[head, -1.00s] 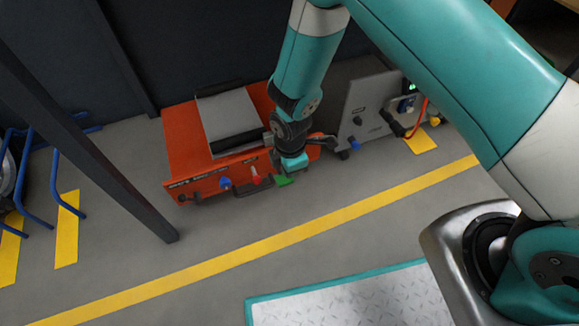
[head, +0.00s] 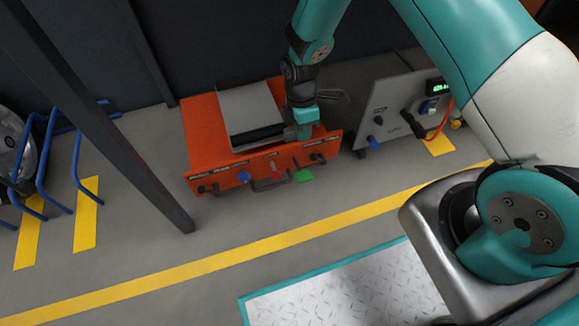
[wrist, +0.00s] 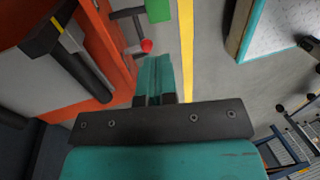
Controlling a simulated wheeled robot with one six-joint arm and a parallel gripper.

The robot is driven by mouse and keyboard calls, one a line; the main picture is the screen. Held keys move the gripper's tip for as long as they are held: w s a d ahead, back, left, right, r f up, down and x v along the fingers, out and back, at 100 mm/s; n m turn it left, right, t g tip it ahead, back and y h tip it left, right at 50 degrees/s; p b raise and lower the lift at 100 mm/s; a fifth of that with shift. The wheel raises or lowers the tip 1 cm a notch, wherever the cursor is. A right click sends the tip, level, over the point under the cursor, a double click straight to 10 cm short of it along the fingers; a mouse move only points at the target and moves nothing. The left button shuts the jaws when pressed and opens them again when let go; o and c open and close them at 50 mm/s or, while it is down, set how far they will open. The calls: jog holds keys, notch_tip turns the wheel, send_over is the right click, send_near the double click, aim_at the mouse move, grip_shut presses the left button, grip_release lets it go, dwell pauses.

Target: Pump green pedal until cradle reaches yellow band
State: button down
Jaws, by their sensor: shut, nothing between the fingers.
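The green pedal (head: 304,176) sticks out low at the front of an orange machine (head: 205,130). It also shows at the top of the wrist view (wrist: 158,9). A grey plate with black bars (head: 249,108), which looks like the cradle, lies on top of the machine. My gripper (head: 304,134) is shut and empty, over the machine's front edge, above and apart from the pedal. Its closed teal fingers (wrist: 155,68) show in the wrist view. A small yellow mark (wrist: 58,24) sits on a black bar there; I cannot tell whether it is the band.
A blue knob (head: 244,177) and a red knob (head: 273,168) sit left of the pedal on the front panel. A grey box (head: 388,103) with a red cable stands to the right. A dark post (head: 130,150) rises at left. The floor before the machine is clear.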

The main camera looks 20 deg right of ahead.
aim_at(306, 177)
jog(key=b+x, duration=0.7)
jog(key=x, duration=0.7)
jog(key=shift+a+b, duration=0.1)
jog(key=shift+b, duration=0.25)
jog(key=shift+s+f+p, duration=0.1)
jog(key=shift+s+p, duration=0.1)
jog(key=shift+p, duration=0.1)
jog(key=shift+s+p+x, duration=0.15)
jog(key=shift+p+x, duration=0.3)
jog(key=shift+x, duration=0.75)
jog(key=shift+s+p+x, duration=0.15)
jog(key=shift+p+x, duration=0.25)
jog(key=shift+x, duration=0.8)
notch_tip(306, 177, up, 14)
jog(key=s+p, duration=0.2)
jog(key=p, duration=0.7)
jog(key=shift+s+r, duration=0.2)
